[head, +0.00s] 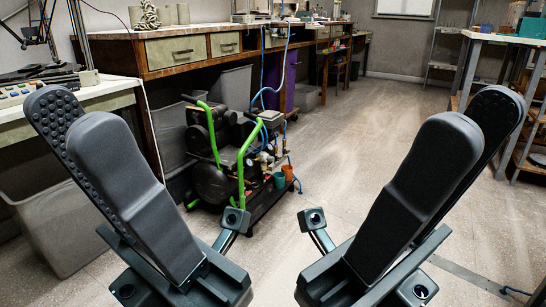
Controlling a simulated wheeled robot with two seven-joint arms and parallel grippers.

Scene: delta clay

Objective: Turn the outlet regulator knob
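A black air compressor (211,184) with two green handles stands on the floor in front of the workbench, left of centre. Small round gauges and fittings (263,158) sit on its right side, with blue hose around them. The outlet regulator knob is too small to tell apart from these fittings. My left gripper (73,112) is in the near left foreground, fingers apart and empty. My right gripper (477,112) is in the near right foreground, also apart and empty. Both look far nearer to the camera than the compressor, and neither touches it.
A long workbench with drawers (176,52) runs along the left, with a grey bin (60,226) at lower left. A table (500,40) and shelves stand at right. The middle floor (345,150) is clear.

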